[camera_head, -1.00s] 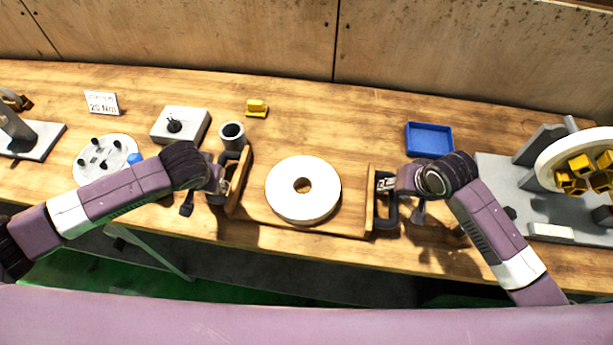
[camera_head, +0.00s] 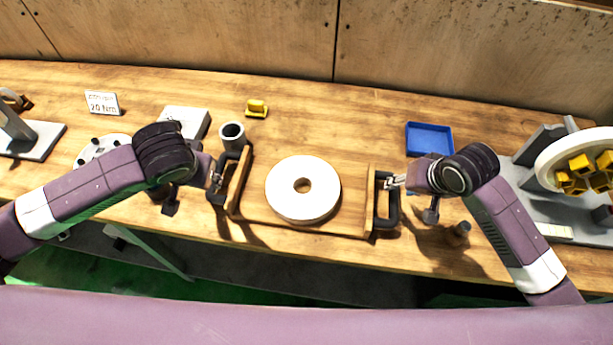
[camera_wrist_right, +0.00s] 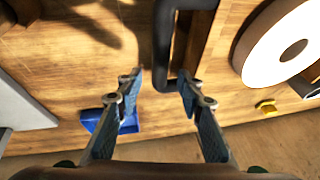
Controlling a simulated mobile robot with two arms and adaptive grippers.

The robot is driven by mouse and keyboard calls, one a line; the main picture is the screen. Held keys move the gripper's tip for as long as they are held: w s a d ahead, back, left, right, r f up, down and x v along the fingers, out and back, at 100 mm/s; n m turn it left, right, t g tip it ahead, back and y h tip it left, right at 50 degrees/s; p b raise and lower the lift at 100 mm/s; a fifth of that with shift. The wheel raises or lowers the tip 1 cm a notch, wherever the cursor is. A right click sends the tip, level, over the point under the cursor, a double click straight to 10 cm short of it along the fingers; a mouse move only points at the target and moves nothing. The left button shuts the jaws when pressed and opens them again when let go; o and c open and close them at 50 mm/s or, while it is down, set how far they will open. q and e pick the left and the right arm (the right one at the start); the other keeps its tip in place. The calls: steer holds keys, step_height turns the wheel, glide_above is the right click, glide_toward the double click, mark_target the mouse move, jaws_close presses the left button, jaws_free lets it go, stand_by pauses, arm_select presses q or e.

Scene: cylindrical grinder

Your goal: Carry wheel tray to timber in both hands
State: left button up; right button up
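The wooden wheel tray (camera_head: 345,222) lies near the front edge of the timber bench top (camera_head: 330,110), with a white grinding wheel (camera_head: 302,207) flat on it. A dark handle stands at each end: the left handle (camera_head: 216,192) and the right handle (camera_head: 393,214). My right gripper (camera_head: 393,182) is just outside the right handle. In the right wrist view its fingers (camera_wrist_right: 158,78) are spread, with the handle (camera_wrist_right: 163,50) close to one fingertip. My left gripper (camera_head: 215,180) is at the outer side of the left handle; its small fingers look parted.
A grey cup (camera_head: 232,135) stands close behind the tray's left end. A blue bin (camera_head: 429,139) is behind right, and a yellow piece (camera_head: 257,108) lies farther back. A grey machine with a ring (camera_head: 575,165) stands at right. Bench behind the wheel is clear.

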steer(key=a+v, duration=0.1)
steer(key=v, duration=0.5)
steer(key=shift+s+d+r, duration=0.2)
steer(key=shift+d+r, duration=0.15)
steer(key=shift+d, duration=0.2)
